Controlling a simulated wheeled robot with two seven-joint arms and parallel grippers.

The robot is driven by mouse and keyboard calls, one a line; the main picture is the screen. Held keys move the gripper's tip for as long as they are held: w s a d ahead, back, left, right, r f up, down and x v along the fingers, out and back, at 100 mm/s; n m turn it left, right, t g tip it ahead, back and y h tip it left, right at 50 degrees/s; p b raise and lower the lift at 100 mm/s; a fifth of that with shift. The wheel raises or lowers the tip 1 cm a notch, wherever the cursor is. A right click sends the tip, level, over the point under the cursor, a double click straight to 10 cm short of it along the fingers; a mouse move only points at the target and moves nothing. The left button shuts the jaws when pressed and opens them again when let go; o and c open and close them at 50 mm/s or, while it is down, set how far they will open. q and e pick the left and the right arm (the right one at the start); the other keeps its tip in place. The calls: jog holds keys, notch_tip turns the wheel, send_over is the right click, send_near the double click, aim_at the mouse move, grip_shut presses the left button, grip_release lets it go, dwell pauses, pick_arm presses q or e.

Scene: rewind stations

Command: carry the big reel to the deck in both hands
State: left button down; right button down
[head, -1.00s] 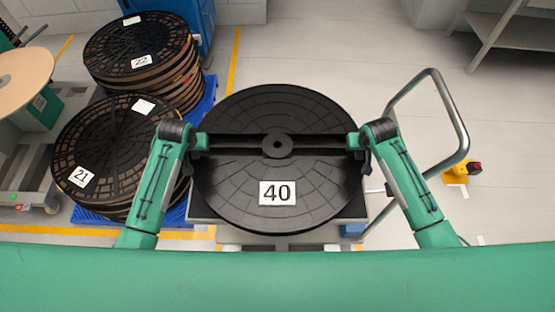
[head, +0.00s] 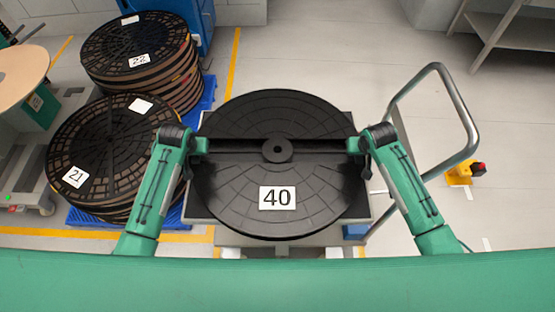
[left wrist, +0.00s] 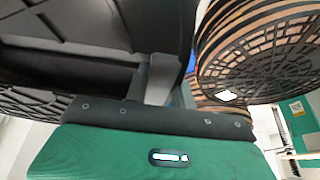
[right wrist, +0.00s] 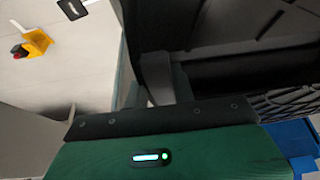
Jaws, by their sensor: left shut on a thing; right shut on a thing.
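The big black reel (head: 280,109), with a white label reading 40, lies flat in front of me. My left gripper (head: 204,144) is shut on its left side and my right gripper (head: 352,144) on its right side, at the ends of a dark groove across its middle. The reel is over the grey deck (head: 190,208) of a cart, whose edges show around it. I cannot tell whether it touches the deck. The reel's dark side also fills much of the left wrist view (left wrist: 60,60) and the right wrist view (right wrist: 250,30). The fingertips are partly hidden.
Stacks of brown-black reels labelled 22 (head: 135,45) and 21 (head: 110,150) stand close at left on blue pallets. The cart's bent metal handle (head: 466,115) rises at right, near my right arm. A yellow block with a red button (head: 462,174) is beyond.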

pick_arm(q)
jog(key=shift+f, duration=0.3)
pick_arm(e)
jog(key=shift+f, duration=0.25)
pick_arm(q)
jog(key=c, duration=1.2)
grip_release()
pick_arm(e)
jog(key=c, duration=1.2)
grip_release()
pick_arm(q)
jog(key=shift+o, duration=0.2)
pick_arm(e)
jog(key=shift+o, duration=0.2)
pick_arm(q)
jog(key=shift+r, duration=0.1)
jog(key=v, duration=1.1)
jog(key=shift+s+r, duration=0.25)
jog(key=shift+r, duration=0.05)
pick_arm(e)
jog(key=v, duration=1.2)
jog(key=shift+s, duration=0.1)
